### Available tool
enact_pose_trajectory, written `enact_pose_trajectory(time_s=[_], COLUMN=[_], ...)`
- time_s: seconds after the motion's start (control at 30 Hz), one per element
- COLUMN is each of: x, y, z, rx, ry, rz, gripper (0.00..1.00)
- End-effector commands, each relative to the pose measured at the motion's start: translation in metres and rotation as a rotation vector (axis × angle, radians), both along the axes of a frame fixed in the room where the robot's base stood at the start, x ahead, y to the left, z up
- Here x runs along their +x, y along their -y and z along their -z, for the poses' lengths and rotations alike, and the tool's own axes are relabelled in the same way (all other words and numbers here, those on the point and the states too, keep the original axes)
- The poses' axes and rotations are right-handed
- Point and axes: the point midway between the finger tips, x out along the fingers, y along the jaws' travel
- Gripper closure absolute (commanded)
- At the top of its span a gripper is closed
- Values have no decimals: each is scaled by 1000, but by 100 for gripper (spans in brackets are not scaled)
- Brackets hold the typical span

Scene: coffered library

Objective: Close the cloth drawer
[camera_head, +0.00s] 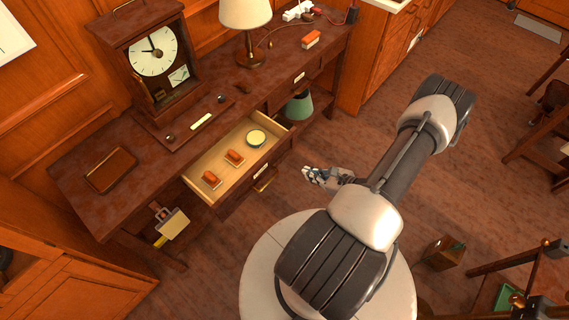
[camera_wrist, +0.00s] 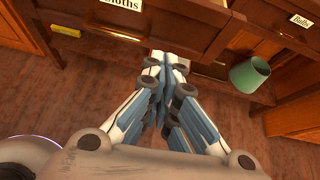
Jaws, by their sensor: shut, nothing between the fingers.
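The cloth drawer (camera_head: 226,173) stands pulled out from the front of the dark wooden desk in the head view. Two small orange-brown items (camera_head: 234,157) and a round tin (camera_head: 256,138) lie in it. In the wrist view its front (camera_wrist: 165,15) shows at the top, with a label ending in "loths" (camera_wrist: 122,12) and a brass handle (camera_wrist: 117,33) below. My gripper (camera_head: 308,173) is in front of the drawer, to its right in the head view, and apart from it as far as I can tell. Its fingers (camera_wrist: 166,62) are shut and empty, pointing toward the drawer front.
The desk top (camera_head: 100,208) carries a clock (camera_head: 153,52), a lamp (camera_head: 246,15) and a brown book-like item (camera_head: 111,169). A green bin (camera_head: 297,106) stands under the desk. A drawer labelled "Bulbs" (camera_wrist: 300,20) is at right in the wrist view. The floor between gripper and desk looks clear.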

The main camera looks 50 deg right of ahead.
Motion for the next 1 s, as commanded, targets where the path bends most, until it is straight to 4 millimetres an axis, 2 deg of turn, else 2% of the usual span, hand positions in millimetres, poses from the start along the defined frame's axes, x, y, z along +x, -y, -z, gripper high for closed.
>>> enact_pose_trajectory(time_s=[0.13, 0.27, 0.7, 0.8, 1.0], x=[-6, 6, 85, 100, 117], y=[0, -2, -8, -9, -10], z=[14, 22, 66, 63, 63], rx=[24, 26, 22, 22, 23], ry=[-9, -9, -9, -9, -9], rz=[51, 49, 43, 44, 48], gripper=[100, 100, 100, 100, 100])
